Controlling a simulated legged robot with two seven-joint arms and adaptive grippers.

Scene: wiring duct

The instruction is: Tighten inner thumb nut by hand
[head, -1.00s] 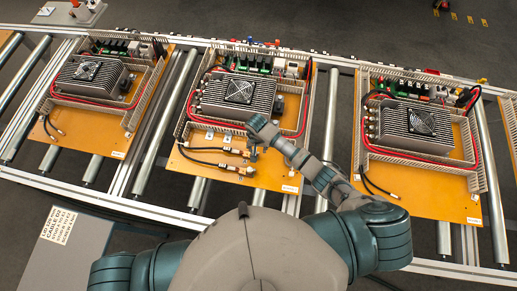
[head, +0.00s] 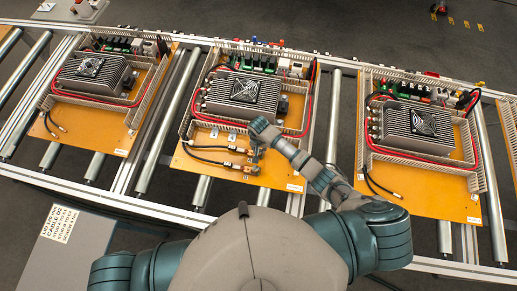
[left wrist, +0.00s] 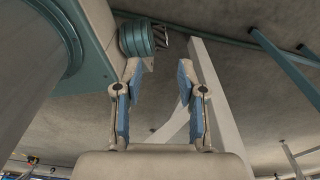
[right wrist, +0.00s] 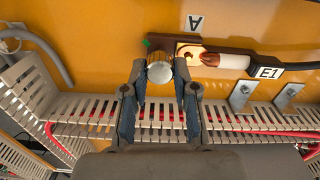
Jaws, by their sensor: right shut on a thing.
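The silver thumb nut (right wrist: 159,72) sits at a dark terminal block marked A at the front of the middle board. My right gripper (right wrist: 160,80) is shut on it, one finger on each side. In the head view my right gripper (head: 256,153) is over the front of the middle board (head: 222,178), and the nut is too small to make out there. A cable lug with a white sleeve (right wrist: 233,61) and an E1 tag (right wrist: 269,72) lies at the block, right of the nut. My left gripper (left wrist: 159,78) is open and empty, away from the boards.
A slotted wiring duct (right wrist: 100,112) runs close behind my right fingers. A finned heat sink with a fan (head: 243,92) stands behind it. Similar boards lie left (head: 90,130) and right (head: 430,198) on the roller conveyor. A label plate (head: 62,224) stands at the lower left.

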